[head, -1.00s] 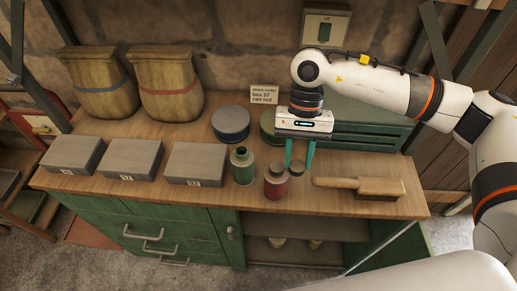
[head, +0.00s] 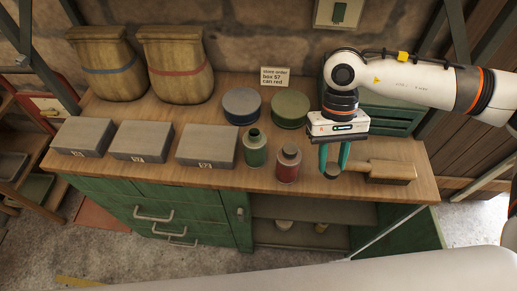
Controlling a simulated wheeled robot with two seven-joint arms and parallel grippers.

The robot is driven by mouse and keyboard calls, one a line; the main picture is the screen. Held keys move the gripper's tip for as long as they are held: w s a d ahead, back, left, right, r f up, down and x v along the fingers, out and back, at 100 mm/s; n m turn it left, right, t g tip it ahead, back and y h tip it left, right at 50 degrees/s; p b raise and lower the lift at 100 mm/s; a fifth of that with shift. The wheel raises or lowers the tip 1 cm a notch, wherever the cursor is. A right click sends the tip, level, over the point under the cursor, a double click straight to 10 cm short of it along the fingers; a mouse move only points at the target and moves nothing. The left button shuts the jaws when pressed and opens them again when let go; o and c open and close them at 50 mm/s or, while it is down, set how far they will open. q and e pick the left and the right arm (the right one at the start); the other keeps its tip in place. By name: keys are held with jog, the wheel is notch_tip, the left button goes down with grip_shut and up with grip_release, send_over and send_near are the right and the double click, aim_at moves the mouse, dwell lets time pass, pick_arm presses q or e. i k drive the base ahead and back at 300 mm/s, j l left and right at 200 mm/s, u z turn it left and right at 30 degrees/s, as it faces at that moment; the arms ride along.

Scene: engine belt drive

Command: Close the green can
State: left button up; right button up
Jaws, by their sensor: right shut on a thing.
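The green can (head: 254,150) stands upright on the bench top with its neck uncovered. The red can (head: 288,164) stands upright just right of it. My right gripper (head: 333,168) is right of the red can, pointing down, with its teal fingers shut on a small dark round cap (head: 332,172) at their tips. The cap is apart from both cans. I cannot tell its exact height above the bench. My left gripper is not in view.
A blue round tin (head: 241,105) and a green round tin (head: 289,109) stand behind the cans. Grey boxes (head: 207,147) stand left. A card (head: 275,77) leans at the back.

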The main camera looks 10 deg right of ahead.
aim_at(254, 140)
jog(key=j+z, duration=0.5)
jog(key=k+j+z, duration=0.1)
jog(key=j+z, duration=0.4)
jog(key=j, duration=0.1)
